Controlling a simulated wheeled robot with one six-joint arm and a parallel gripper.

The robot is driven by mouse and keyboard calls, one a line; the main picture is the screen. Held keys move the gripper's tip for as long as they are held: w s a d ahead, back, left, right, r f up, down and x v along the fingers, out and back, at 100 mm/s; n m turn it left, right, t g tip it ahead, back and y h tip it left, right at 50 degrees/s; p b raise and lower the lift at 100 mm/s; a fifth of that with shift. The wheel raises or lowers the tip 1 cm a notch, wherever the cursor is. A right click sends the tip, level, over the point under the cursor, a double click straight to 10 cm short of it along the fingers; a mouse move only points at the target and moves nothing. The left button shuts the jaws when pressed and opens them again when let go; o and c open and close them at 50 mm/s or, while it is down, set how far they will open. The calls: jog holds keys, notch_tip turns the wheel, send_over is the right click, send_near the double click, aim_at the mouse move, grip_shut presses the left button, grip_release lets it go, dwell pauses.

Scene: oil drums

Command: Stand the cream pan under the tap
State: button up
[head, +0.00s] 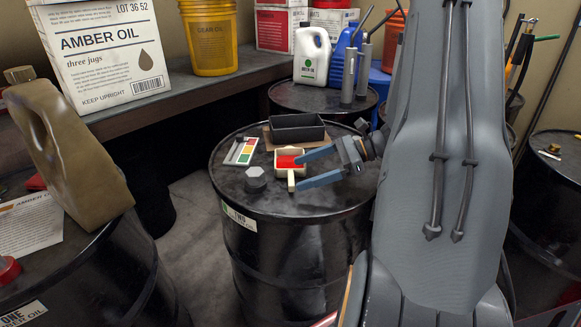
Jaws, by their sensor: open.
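The cream pan (291,172) sits on the middle drum top, with a red inside and a short cream handle towards me. My gripper (300,172) comes in from the right with its blue-grey fingers open. The far finger's tip overlaps the red inside of the pan in the picture, and the near finger's tip is beside the handle. I cannot tell whether either touches it. I cannot make out a tap for certain. A tan jug (75,155) stands tilted on the left drum, with a red round part (8,270) at the picture's left edge.
The middle drum (295,262) also bears a black tray (297,127) behind the pan, a colour chart card (241,151) and a dark hex-topped piece (256,179). A shelf (190,92) with an amber oil box (105,50) runs behind. The drum's front top is clear.

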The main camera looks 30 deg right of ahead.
aim_at(290, 177)
jog(key=p+x, duration=0.1)
jog(key=x, duration=0.4)
jog(key=shift+d+f+p, duration=0.1)
jog(key=shift+f+p, duration=0.1)
jog(key=shift+p, duration=0.1)
jog(key=shift+c, duration=0.6)
jog(key=c, duration=1.5)
jog(key=shift+o, duration=0.2)
